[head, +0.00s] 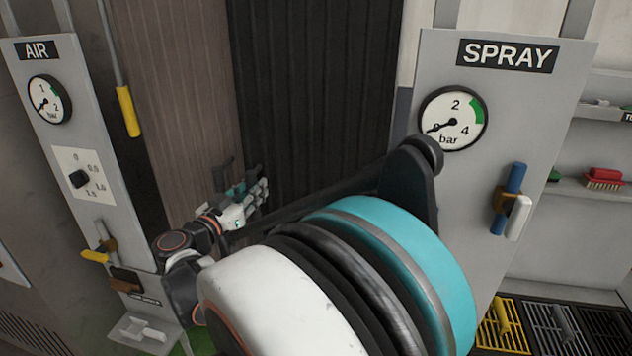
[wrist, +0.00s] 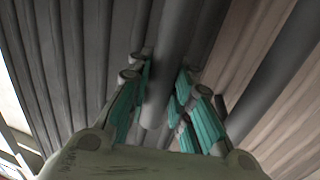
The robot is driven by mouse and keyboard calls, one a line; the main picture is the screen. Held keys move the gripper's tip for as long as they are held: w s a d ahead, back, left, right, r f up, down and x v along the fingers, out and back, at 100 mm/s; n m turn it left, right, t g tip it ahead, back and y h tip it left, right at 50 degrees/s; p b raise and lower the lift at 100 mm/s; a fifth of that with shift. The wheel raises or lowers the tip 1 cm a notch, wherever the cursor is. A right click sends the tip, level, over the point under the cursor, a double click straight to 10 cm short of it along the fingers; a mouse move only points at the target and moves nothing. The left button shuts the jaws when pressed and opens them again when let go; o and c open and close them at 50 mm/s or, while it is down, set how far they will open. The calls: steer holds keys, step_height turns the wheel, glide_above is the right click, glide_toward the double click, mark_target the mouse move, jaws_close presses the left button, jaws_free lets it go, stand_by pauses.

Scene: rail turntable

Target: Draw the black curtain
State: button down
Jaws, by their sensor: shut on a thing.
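The black curtain (head: 312,75) hangs in vertical pleats in the middle of the head view, between the two grey panels. It also shows as dark pleats in the wrist view (wrist: 65,60). A dark upright handle bar (wrist: 160,85) stands at its edge beside the brown curtain. My gripper (head: 258,190) is at this edge, low on the curtain. In the wrist view, the teal-padded fingers of my gripper (wrist: 166,78) are on both sides of the bar, shut on it. My arm hides the lower part of the black curtain in the head view.
A brown pleated curtain (head: 175,90) hangs to the left of the black one. The AIR panel (head: 85,130) is at the left; the SPRAY panel (head: 480,190) with a gauge is at the right. Floor grates (head: 555,325) and a shelf (head: 600,190) are further right.

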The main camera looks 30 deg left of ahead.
steer(key=shift+s+a, duration=0.25)
steer(key=shift+a, duration=0.6)
steer(key=c, duration=1.5)
jaws_free()
steer(key=shift+a, duration=0.1)
steer(key=shift+o, duration=0.4)
steer(key=shift+s+a, duration=0.1)
steer(key=shift+s, duration=0.1)
steer(key=shift+w, duration=0.1)
steer(key=s, duration=1.2)
steer(key=shift+d, duration=0.4)
